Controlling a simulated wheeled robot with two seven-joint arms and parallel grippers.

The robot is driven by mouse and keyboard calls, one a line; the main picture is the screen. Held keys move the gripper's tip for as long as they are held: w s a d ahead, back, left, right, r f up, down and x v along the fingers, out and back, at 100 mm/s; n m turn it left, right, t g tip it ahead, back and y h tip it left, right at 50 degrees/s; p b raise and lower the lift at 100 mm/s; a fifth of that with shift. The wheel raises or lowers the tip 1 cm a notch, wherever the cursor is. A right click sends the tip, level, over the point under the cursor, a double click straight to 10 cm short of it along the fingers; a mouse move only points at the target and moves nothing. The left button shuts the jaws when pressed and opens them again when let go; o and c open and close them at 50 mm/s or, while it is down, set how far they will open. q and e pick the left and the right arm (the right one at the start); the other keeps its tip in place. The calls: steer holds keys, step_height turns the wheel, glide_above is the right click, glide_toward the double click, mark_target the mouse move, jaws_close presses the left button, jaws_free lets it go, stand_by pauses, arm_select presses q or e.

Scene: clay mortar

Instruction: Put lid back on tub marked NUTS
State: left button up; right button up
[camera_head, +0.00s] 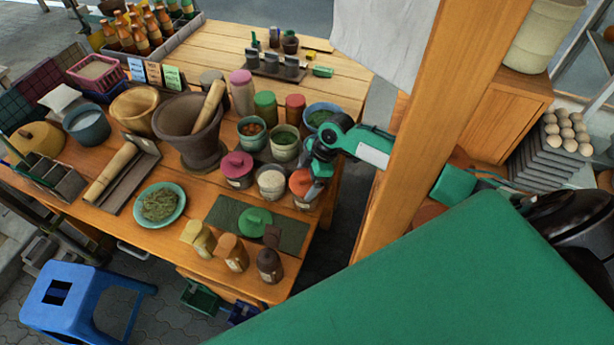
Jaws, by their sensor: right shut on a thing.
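My right gripper (316,178) reaches in from the right and is shut on an orange-red lid (300,183). The lid is at the mouth of a small labelled tub (304,203) at the table's right edge; I cannot tell whether it rests on it or is just above. The label is too small to read, so I cannot tell which tub is marked NUTS. An open tub with pale contents (271,182) stands just left of it. A tub with a dark pink lid (237,168) stands further left. A green lid (255,218) lies on the dark green mat (225,212). My left gripper is not in view.
Open pots of brown pieces (252,130) and green stuff (284,145) stand behind the tubs. A large mortar (190,130) with pestle is to the left. Several bottles (232,252) line the front edge. A wooden post (420,130) rises right of the table.

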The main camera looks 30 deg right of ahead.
stand_by(0.7)
steer(key=shift+f+p, duration=0.15)
steer(key=shift+p, duration=0.45)
stand_by(0.9)
steer(key=o, duration=0.7)
steer(key=shift+c, duration=0.2)
steer(key=shift+r+p, duration=3.2)
steer(key=shift+r, duration=0.35)
